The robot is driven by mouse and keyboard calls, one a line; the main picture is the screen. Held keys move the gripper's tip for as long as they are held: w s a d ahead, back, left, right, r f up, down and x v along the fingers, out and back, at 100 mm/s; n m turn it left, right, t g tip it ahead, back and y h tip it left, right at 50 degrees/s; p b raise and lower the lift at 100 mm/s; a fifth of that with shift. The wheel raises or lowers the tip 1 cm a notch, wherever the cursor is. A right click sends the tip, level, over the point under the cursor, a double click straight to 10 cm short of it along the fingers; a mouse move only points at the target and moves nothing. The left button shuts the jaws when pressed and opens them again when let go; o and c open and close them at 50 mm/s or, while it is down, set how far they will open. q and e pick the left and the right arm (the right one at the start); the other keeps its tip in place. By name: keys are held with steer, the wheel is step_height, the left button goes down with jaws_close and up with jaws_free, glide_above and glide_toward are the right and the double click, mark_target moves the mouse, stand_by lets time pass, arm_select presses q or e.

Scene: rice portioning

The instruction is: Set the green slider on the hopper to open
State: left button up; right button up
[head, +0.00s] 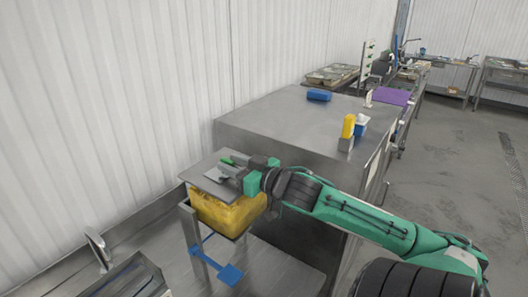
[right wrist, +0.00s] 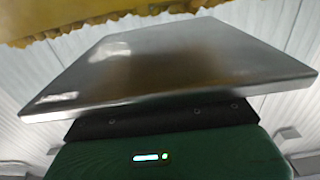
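The yellow hopper (head: 225,212) stands on a metal frame at the lower left of the head view, with a grey flat plate (head: 205,185) across its top. A small green piece (head: 227,161), perhaps the slider, shows at my right gripper's tip. My right gripper (head: 229,169) reaches over the plate from the right; whether its fingers touch the green piece is unclear. In the right wrist view a grey metal plate (right wrist: 170,65) fills the middle, with the hopper's yellow edge (right wrist: 90,20) above it. The fingertips are hidden there. My left gripper is not in view.
A blue paddle-shaped part (head: 230,274) sits below the hopper. A grey cabinet (head: 280,115) stands behind, bearing a blue roll (head: 319,95) and a yellow bottle (head: 348,126). A ribbed white wall (head: 90,90) closes the left side. Open floor (head: 460,150) lies at the right.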

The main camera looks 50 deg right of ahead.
steer(key=s+p, duration=0.3)
steer(key=s, duration=0.8)
steer(key=shift+d, duration=0.35)
stand_by(0.5)
